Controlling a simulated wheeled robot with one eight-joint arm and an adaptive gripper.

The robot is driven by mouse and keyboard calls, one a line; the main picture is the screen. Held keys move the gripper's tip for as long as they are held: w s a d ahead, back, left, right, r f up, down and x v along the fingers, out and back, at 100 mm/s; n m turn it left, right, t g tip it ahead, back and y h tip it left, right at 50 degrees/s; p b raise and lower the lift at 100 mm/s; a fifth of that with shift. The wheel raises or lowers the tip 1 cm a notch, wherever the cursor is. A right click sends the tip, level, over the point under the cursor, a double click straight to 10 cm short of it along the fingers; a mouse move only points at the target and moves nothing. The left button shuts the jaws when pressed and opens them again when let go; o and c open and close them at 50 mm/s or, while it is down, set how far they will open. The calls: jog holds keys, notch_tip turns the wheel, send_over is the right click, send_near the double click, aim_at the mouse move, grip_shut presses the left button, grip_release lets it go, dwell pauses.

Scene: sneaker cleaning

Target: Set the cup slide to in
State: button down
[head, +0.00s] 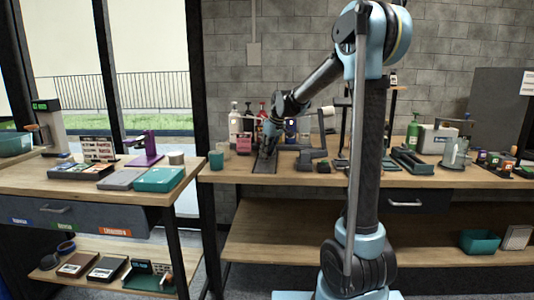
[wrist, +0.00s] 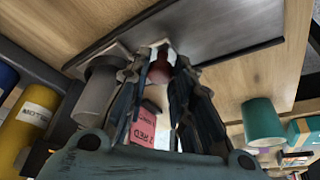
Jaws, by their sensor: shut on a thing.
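The slide's dark grey plate (head: 264,167) lies on the workbench under my gripper (head: 268,148). In the wrist view the plate (wrist: 225,45) fills the upper part, with a paler block at its edge. A reddish-brown knob (wrist: 159,68) stands on that block, between the fingertips of my gripper (wrist: 160,72). The gripper is shut on this knob. A grey cylinder (wrist: 97,95), possibly the cup, stands beside the left finger. No in or out marking is readable, so I cannot tell the slide's position.
A teal cup (head: 216,160) stands left of the plate, also in the wrist view (wrist: 262,120). A yellow bottle (wrist: 30,120) and a red-labelled item (wrist: 145,132) are near the fingers. A dark grey device (head: 311,158) sits close on the right.

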jog(key=shift+w+d+r, duration=0.1)
jog(key=shift+w, duration=1.65)
jog(key=c, duration=1.4)
grip_release()
jog(key=shift+w, duration=0.1)
